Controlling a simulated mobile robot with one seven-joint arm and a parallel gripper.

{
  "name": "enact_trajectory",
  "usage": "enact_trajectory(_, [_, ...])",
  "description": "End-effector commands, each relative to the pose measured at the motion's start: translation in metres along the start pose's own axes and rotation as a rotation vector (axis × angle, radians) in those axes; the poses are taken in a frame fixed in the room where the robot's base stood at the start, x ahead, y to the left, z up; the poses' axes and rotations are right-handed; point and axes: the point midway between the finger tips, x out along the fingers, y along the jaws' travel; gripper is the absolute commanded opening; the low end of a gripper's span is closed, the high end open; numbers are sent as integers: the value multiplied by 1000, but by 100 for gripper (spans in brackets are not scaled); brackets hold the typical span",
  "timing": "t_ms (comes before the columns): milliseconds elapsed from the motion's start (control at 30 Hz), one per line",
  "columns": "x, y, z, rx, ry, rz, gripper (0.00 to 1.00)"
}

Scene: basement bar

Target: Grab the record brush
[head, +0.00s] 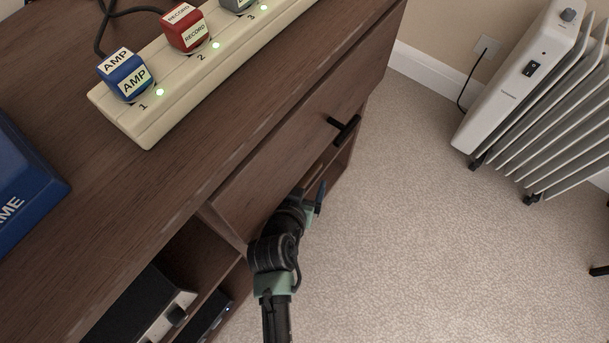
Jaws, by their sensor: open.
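I cannot make out a record brush in the head view. My gripper (319,197) is small in the picture, at the end of my dark arm, in front of the wooden cabinet (170,190). It is open, below and left of the black handle (343,129) and apart from it. The handle is on a wooden drawer front (285,140) that looks shut. Anything inside the drawer is hidden. My arm covers part of the cabinet's lower front.
A cream power strip (190,70) with blue, red and grey labelled plugs lies on the cabinet top. A blue box (20,185) is at left. Dark devices (140,310) fill the lower shelf. A white radiator (540,95) stands at right. The carpet (430,230) between is clear.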

Motion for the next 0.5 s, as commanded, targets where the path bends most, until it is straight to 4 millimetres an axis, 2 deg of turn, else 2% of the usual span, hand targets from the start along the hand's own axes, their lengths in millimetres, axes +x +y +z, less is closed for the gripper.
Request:
enact_trajectory(33, [11,1,4,1,3,1,88])
enact_trajectory(200, [35,1,6,0,2,0,88])
enact_trajectory(333, [43,1,4,1,1,0,88])
enact_trajectory(500, [42,1,3,1,0,-1,88])
